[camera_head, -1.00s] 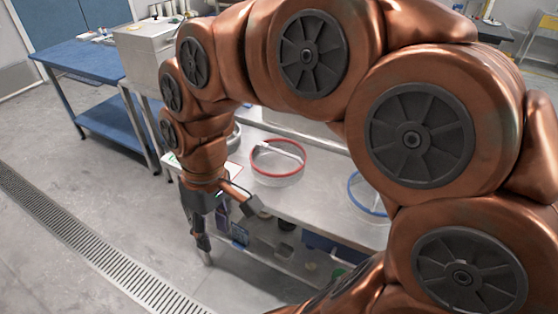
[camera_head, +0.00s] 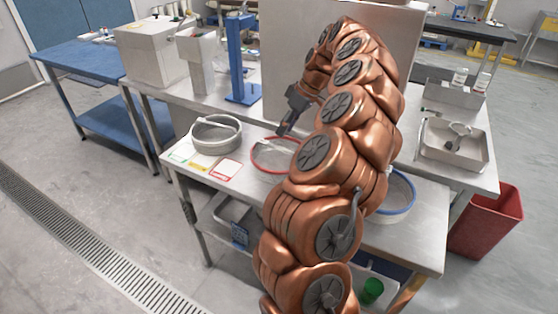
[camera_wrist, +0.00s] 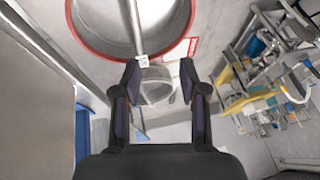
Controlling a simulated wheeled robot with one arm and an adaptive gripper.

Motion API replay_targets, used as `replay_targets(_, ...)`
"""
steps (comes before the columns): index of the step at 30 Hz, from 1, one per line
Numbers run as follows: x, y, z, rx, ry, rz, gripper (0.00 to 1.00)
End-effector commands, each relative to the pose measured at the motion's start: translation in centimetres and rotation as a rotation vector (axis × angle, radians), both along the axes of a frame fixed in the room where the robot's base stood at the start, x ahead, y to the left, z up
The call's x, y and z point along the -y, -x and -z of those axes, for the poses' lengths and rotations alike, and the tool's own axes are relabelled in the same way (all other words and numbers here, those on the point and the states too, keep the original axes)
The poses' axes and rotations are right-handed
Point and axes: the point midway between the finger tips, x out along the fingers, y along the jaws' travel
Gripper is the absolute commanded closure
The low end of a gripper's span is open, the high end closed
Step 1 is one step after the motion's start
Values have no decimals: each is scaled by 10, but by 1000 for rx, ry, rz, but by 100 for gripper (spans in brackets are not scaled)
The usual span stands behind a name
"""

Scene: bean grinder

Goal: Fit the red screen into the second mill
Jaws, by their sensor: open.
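The red screen (camera_head: 262,164), a round sieve with a red rim, lies on the near steel table, partly hidden by my arm. In the wrist view its red rim (camera_wrist: 82,45) fills the upper left, with a small pale tab at the rim's lower edge. My gripper (camera_head: 284,130) is open and empty, at the far side of the red screen. In the wrist view the fingers (camera_wrist: 160,74) point toward the rim near that tab, with nothing clearly between them; contact cannot be told. I cannot make out which thing is the second mill.
A white-rimmed screen (camera_head: 216,146) stands left of the red one; a blue-rimmed screen (camera_head: 398,210) lies right, partly behind my arm. Coloured cards (camera_head: 225,170) lie at the table's left. Behind stand a blue stand (camera_head: 240,62) and a large grey panel (camera_head: 288,50). A red bin (camera_head: 488,222) stands right.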

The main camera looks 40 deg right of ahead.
Motion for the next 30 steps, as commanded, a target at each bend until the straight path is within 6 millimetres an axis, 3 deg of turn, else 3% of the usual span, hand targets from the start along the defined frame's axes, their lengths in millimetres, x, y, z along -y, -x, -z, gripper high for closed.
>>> replay_targets(3,25,12,13,-1,6,31,58)
replay_targets(6,32,15,18,-1,9,38,58)
replay_targets(20,23,2,47,-2,8,37,58)
replay_targets(30,10,-14,84,-5,4,35,58)
